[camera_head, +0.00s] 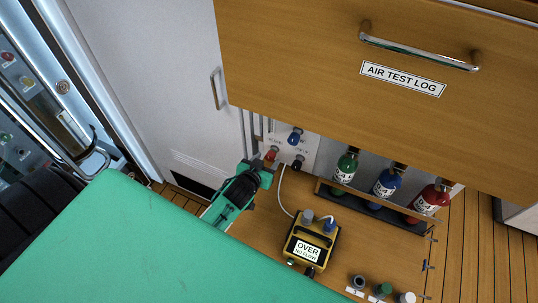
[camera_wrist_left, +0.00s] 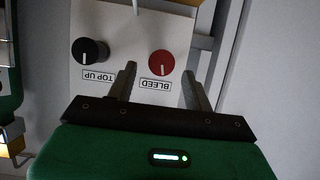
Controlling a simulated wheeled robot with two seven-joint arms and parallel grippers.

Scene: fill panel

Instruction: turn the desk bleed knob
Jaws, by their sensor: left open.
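The red bleed knob (camera_wrist_left: 160,62) sits on a white panel, its label BLEED upside down in the left wrist view. In the head view the red knob (camera_head: 271,153) shows just beyond my left gripper (camera_head: 267,168). In the left wrist view my left gripper (camera_wrist_left: 158,80) is open, one finger on each side of the knob's line, with nothing held. The knob appears ahead of and between the fingertips; I cannot tell whether they touch it. The knob's white mark points toward the label. My right gripper is not in view.
A black TOP UP knob (camera_wrist_left: 90,51) is beside the bleed knob. A blue knob (camera_head: 295,137) is also on the panel. A drawer (camera_head: 300,60) overhangs behind.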

